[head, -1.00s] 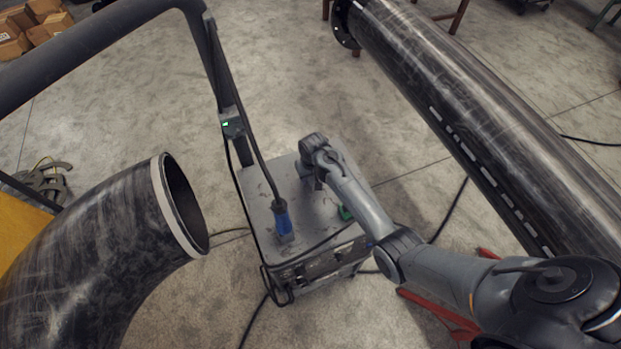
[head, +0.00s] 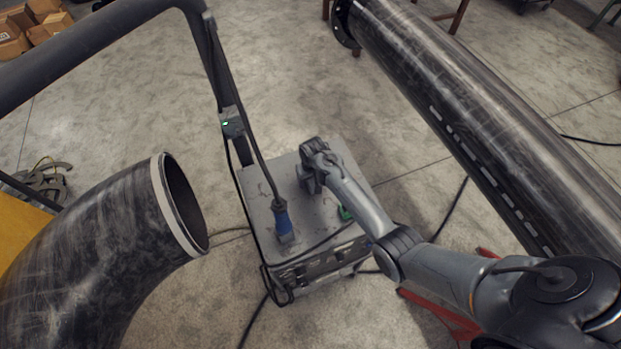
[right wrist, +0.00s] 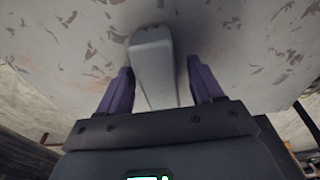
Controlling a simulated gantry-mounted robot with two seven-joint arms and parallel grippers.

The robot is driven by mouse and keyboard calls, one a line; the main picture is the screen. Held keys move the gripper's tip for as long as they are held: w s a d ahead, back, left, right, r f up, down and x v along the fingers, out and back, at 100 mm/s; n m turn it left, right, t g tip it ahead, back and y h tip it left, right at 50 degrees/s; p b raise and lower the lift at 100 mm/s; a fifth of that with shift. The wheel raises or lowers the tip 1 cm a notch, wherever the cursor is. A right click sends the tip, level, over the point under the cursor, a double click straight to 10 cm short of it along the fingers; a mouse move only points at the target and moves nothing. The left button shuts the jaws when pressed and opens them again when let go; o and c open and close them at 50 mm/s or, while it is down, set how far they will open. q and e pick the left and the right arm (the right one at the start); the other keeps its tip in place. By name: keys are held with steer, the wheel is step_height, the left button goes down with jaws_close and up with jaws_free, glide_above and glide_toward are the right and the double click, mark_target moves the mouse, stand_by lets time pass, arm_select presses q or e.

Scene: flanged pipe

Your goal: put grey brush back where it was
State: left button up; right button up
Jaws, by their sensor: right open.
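The grey brush (right wrist: 153,62) shows in the right wrist view as a pale grey block between my fingers, against the scuffed cart top. My right gripper (right wrist: 158,85) is open, with one purple finger on each side of the brush and a visible gap to each. In the head view my right gripper (head: 311,186) is low over the top of the grey cart (head: 262,188), and my wrist hides the brush there. I cannot tell whether the brush touches the cart top. My left gripper is not in view.
A blue-handled tool (head: 282,222) with a cable stands on the cart, left of my gripper. A green item (head: 345,213) sits partly behind my arm. A bent pipe (head: 90,255) is at left, a long flanged pipe (head: 470,110) at right.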

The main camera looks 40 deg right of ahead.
step_height(320, 180, up, 12)
steer(key=s, duration=0.1)
steer(key=s+a+r+n, duration=0.1)
steer(key=s+a, duration=0.3)
steer(key=s, duration=0.5)
steer(key=s+a+r+n+t, duration=0.1)
steer(key=s+a+n, duration=0.1)
steer(key=s+a, duration=0.3)
steer(key=s+a+r+n+t, duration=0.1)
steer(key=s+a, duration=0.3)
steer(key=s, duration=1)
steer(key=shift+a+r+n+y+p, duration=0.2)
steer(key=shift+a+n+y+p, duration=0.15)
steer(key=shift+n, duration=0.45)
step_height(320, 180, up, 11)
steer(key=p, duration=1.1)
step_height(320, 180, down, 66)
steer(key=b, duration=6.6)
steer(key=shift+f, duration=0.25)
